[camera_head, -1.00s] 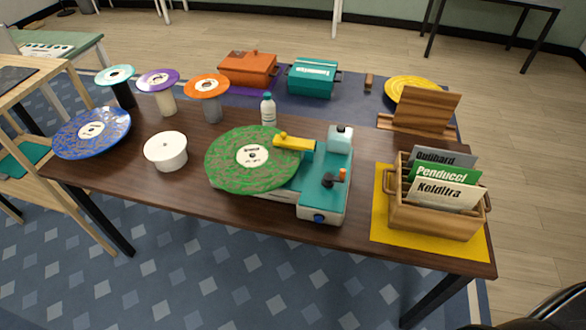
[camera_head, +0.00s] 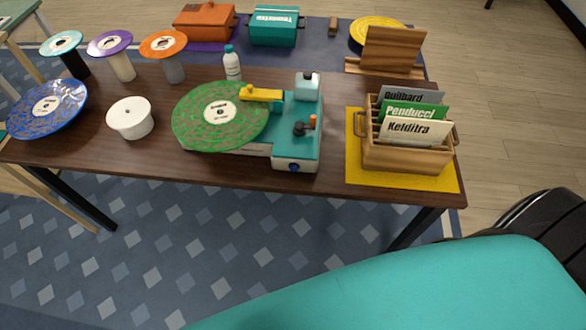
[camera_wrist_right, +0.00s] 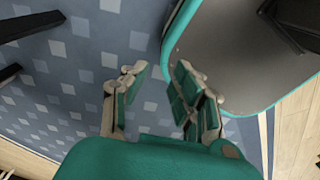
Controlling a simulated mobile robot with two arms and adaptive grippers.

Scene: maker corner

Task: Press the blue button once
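The blue button (camera_head: 294,167) is a small round knob on the front face of the teal and white record player (camera_head: 304,135), near its front right corner. A green speckled record (camera_head: 197,125) lies on the player's platter, with a yellow arm (camera_head: 262,95) at its edge. Nothing touches the button. My right gripper (camera_wrist_right: 158,88) shows only in the right wrist view, with its fingers apart and nothing between them. It is over the blue patterned carpet, and the button is not in that view. My left gripper is not in view.
The record player stands at the front of the dark wooden table (camera_head: 230,174). A wooden crate (camera_head: 405,158) of record sleeves sits on a yellow mat (camera_head: 357,178) to its right. A white round pot (camera_head: 130,118) stands to its left.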

